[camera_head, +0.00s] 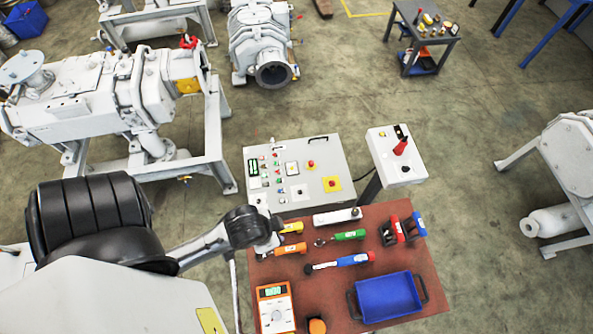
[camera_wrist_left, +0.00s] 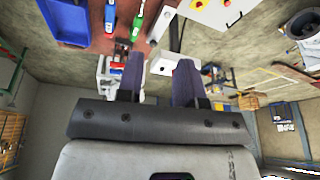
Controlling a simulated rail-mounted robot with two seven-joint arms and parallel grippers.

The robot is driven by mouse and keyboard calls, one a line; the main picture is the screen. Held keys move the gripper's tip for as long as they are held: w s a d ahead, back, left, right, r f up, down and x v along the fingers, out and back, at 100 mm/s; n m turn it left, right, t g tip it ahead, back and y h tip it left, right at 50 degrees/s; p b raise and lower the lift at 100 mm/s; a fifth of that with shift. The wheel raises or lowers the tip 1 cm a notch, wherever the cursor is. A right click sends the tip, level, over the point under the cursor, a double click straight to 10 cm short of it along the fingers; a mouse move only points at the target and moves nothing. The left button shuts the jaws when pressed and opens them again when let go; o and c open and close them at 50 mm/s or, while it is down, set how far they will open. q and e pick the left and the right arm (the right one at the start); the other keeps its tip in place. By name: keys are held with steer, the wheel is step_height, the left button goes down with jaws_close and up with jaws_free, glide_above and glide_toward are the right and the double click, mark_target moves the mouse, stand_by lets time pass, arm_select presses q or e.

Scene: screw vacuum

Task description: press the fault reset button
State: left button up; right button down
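The grey control panel (camera_head: 297,205) stands behind the red-brown table in the head view. It bears a small display (camera_head: 254,167), several small coloured buttons (camera_head: 278,168), a red button (camera_head: 311,164) and a red button on a yellow plate (camera_head: 332,184). The labels are too small to read, so I cannot tell which is the fault reset button. A corner of a pale panel with a red knob shows at the top of the left wrist view (camera_wrist_left: 215,12). My left gripper (camera_head: 270,240) is low, in front of the panel's lower left corner. Its fingers (camera_wrist_left: 160,68) are apart and empty.
The red-brown table (camera_head: 335,285) holds several coloured tools (camera_head: 352,260), a white bar (camera_head: 337,216), a multimeter (camera_head: 275,307) and a blue tray (camera_head: 387,297). A white box with a red handle (camera_head: 397,155) stands right of the panel. Pump machinery (camera_head: 100,95) stands behind left.

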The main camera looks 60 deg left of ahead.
arm_select(q)
steer(key=shift+d, duration=0.25)
jaws_close()
steer(key=shift+s+a, duration=0.1)
steer(key=shift+a, duration=0.1)
stand_by(0.3)
steer(key=shift+d, duration=0.15)
